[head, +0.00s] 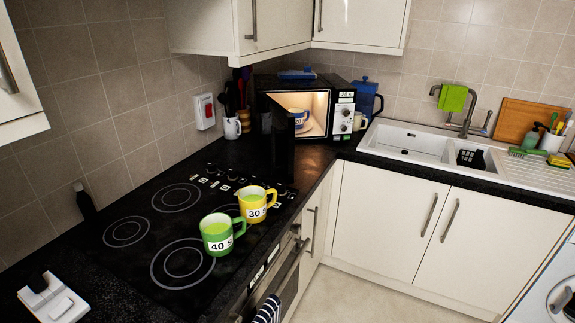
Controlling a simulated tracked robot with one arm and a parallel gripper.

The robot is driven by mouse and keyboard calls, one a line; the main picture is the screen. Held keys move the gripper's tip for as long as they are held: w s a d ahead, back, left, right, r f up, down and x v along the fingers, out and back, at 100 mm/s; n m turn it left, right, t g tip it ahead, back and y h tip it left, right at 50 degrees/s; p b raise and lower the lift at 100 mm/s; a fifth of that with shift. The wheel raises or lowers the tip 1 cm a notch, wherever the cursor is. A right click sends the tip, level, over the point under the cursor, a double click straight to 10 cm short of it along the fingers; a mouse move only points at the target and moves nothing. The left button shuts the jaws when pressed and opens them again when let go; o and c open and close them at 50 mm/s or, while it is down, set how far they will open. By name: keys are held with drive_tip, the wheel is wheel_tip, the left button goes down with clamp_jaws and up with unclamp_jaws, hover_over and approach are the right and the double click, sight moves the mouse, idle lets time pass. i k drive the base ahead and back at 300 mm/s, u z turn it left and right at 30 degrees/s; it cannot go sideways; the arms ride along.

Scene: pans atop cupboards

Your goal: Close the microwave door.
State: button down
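The microwave (345,108) stands in the back corner of the black worktop, with its lit inside facing me. Its door (281,143) is swung wide open on the left side and sticks out toward me, seen nearly edge-on. A white and blue mug (299,119) with a number label stands inside the microwave. The control panel with a small display and knobs is on the right of the front. My gripper is not in view.
A green mug (216,235) and a yellow mug (258,203) stand on the black hob (130,262) in front of the door. A white mug (232,128) and utensils stand left of the microwave. The sink (405,143) is to the right. The floor (365,300) in front is clear.

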sight(276, 125)
drive_tip(key=z, duration=0.3)
drive_tip(key=i, duration=1.6)
drive_tip(key=u, duration=0.05)
